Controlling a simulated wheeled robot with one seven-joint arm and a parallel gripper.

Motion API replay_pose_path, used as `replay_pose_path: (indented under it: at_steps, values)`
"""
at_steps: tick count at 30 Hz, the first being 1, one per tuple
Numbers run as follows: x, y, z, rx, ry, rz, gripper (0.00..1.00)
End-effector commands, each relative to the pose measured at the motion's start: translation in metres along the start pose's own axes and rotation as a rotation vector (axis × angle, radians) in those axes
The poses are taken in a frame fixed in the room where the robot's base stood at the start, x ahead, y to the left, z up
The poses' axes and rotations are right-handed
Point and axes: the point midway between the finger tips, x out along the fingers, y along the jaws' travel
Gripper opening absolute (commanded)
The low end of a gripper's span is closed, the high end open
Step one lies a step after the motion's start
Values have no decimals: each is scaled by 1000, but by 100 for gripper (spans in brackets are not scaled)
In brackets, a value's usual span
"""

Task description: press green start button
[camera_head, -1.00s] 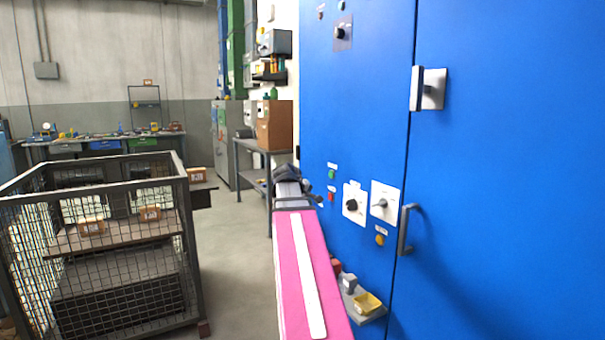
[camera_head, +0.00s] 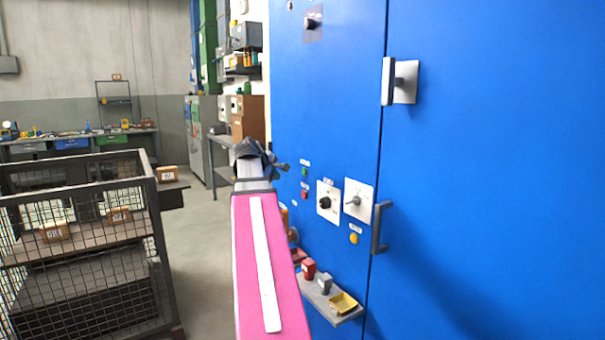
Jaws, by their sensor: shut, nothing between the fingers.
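The green start button (camera_head: 304,171) is a small round button on the blue cabinet front (camera_head: 450,190), under a small white label. A red button (camera_head: 304,195) sits just below it. My gripper (camera_head: 285,166) is dark and shut, at the end of my pink and grey arm. Its tip points right toward the cabinet and shows a little left of the green button. A small gap shows between them in the picture; I cannot tell the depth between tip and panel.
Right of the buttons are two white-plated rotary switches (camera_head: 327,201) (camera_head: 358,200), a yellow button (camera_head: 354,238) and a door handle (camera_head: 379,227). A small shelf (camera_head: 348,317) with coloured blocks juts out below. A mesh cage cart (camera_head: 152,215) stands at left, with floor free between.

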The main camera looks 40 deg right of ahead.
Motion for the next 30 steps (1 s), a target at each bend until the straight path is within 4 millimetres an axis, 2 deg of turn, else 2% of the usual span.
replay_pose_path:
  at_steps: [16,30]
  values:
    - [46,33,33,1,-2,-1,0]
    - [56,40,41,0,0,-1,0]
